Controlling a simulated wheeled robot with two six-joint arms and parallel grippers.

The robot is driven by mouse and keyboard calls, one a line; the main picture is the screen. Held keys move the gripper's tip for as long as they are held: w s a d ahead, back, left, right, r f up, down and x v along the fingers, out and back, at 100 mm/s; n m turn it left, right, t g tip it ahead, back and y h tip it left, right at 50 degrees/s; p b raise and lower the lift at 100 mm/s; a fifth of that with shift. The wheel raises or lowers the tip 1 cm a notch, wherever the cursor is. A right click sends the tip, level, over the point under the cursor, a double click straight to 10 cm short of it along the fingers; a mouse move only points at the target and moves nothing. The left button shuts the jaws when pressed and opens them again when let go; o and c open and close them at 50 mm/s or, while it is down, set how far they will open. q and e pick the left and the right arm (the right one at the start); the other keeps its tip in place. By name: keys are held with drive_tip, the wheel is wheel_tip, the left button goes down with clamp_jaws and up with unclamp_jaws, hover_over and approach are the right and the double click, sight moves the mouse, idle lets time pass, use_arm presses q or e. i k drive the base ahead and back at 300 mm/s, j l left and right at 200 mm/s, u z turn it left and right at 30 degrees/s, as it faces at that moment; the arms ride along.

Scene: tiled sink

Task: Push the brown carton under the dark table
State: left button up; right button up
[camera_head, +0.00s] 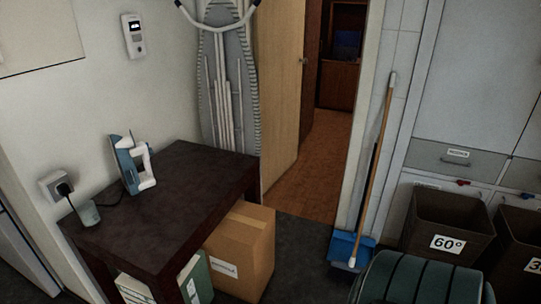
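The brown carton (243,252) stands on the dark floor at the right side of the dark table (160,209). Its left part is hidden behind the table's edge and leg, and its right part sticks out past the tabletop. A strip of tape runs over its top and a white label is on its front. Neither of my grippers shows in the head view.
Green and white binders (196,281) stand under the table's front. A broom with a blue dustpan (351,248) leans at the right, near brown bins (447,224). Dark floor between carton and dustpan is clear.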

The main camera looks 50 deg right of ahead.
sight(239, 252)
drive_tip(key=z, duration=1.35)
